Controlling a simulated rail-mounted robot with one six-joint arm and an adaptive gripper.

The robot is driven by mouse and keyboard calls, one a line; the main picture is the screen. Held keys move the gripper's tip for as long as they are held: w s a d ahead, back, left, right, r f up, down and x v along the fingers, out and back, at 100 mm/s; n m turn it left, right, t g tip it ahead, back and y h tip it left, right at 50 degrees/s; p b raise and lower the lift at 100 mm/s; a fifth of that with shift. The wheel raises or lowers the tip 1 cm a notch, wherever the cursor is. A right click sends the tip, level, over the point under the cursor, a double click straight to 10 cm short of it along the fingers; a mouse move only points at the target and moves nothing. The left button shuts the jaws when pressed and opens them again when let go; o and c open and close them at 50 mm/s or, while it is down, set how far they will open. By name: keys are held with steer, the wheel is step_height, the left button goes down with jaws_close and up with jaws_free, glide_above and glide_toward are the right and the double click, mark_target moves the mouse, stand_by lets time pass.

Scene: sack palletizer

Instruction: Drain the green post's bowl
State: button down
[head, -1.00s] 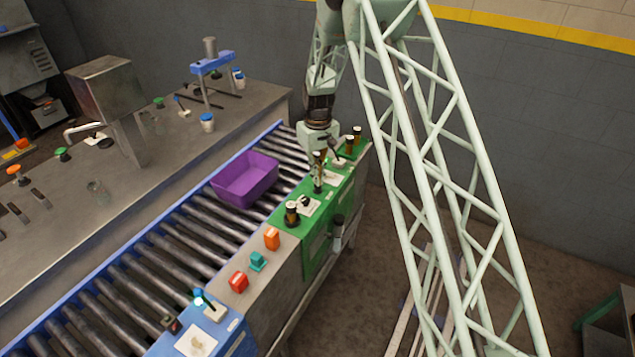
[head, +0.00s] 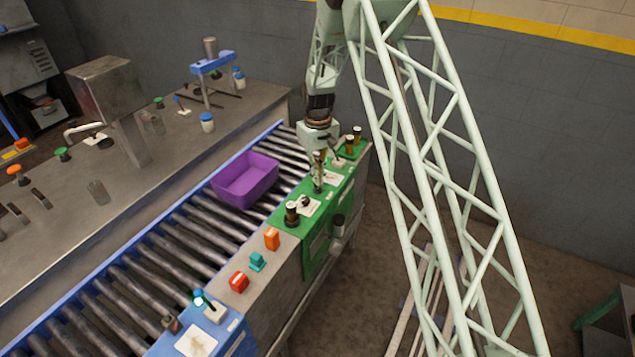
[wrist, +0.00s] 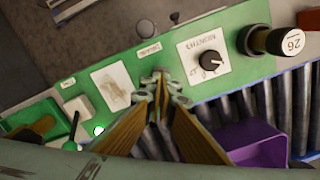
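The green post (head: 316,226) stands at the right side of the roller conveyor, and its top also shows in the wrist view (wrist: 222,40). A dark cylinder (head: 339,222) hangs on its outer side face; it may be the bowl, but is too small to tell. In the wrist view a grey round part (wrist: 145,27) and a small dark knob (wrist: 174,17) lie past the panel edge. My gripper (head: 318,188) points down over the post's top. In the wrist view its fingertips (wrist: 163,84) look close together above the panel; nothing is clearly held, and their opening is unclear.
A purple bin (head: 245,180) sits on the conveyor (head: 190,240).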

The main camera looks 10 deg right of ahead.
steer(key=shift+r+p, duration=1.1)
steer(key=shift+r, duration=2.3)
steer(key=shift+r, duration=0.2)
steer(key=s+r+m+t+b, duration=0.1)
steer(key=s+r, duration=1.2)
steer(key=r, duration=0.3)
steer(key=s+r+m+t+b, duration=0.1)
steer(key=s+r+b, duration=0.1)
steer(key=s+r, duration=1.2)
steer(key=s+r+t+b, duration=0.1)
steer(key=s+r, duration=0.2)
steer(key=s, duration=1.4)
steer(key=s+r+m+t+b, duration=0.1)
steer(key=s+r, duration=0.2)
steer(key=s, duration=1.3)
steer(key=shift+s+m+b, duration=0.3)
steer(key=shift+s, duration=0.1)
